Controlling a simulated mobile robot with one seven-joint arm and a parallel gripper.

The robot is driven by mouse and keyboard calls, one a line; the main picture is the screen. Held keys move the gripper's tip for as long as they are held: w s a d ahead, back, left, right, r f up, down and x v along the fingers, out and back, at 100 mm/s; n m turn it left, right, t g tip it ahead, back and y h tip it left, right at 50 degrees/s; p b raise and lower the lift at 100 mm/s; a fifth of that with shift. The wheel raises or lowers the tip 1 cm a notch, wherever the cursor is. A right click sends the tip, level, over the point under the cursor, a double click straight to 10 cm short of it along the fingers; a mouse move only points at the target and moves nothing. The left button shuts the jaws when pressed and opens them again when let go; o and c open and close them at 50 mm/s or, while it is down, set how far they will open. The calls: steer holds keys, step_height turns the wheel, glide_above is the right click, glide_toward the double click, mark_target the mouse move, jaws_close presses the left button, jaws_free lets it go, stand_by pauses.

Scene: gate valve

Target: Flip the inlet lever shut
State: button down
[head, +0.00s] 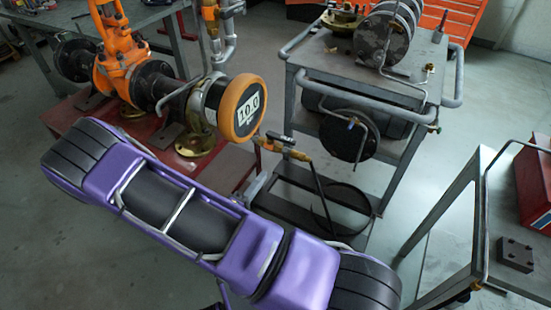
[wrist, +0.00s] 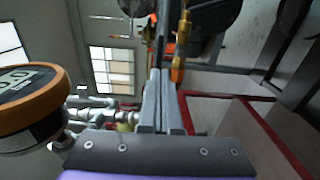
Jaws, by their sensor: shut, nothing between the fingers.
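A small brass and orange valve fitting (head: 282,146) sits just right of the round gauge in the head view, with a dark hose hanging from it. It seems to be the part with the inlet lever; the lever's own position is too small to tell. My gripper (head: 262,180) is below and left of this fitting, partly hidden by my purple arm. In the wrist view my gripper (wrist: 161,75) is shut and empty. A brass fitting (wrist: 184,30) with an orange part (wrist: 178,72) shows just beyond and right of the fingertips. I cannot tell whether they touch.
The orange gate valve (head: 118,60) and the orange-rimmed gauge (head: 241,108) stand on a red bench (head: 75,118). The gauge is close at left in the wrist view (wrist: 30,100). A grey cart (head: 345,72) stands behind at right, and another bench frame (head: 445,205) stands right. Some floor is open between them.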

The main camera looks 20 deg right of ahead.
mark_target(288, 143)
steer(key=x, duration=1.3)
steer(key=shift+w+d+b, duration=0.2)
steer(key=shift+d+b, duration=0.05)
steer(key=shift+b, duration=0.1)
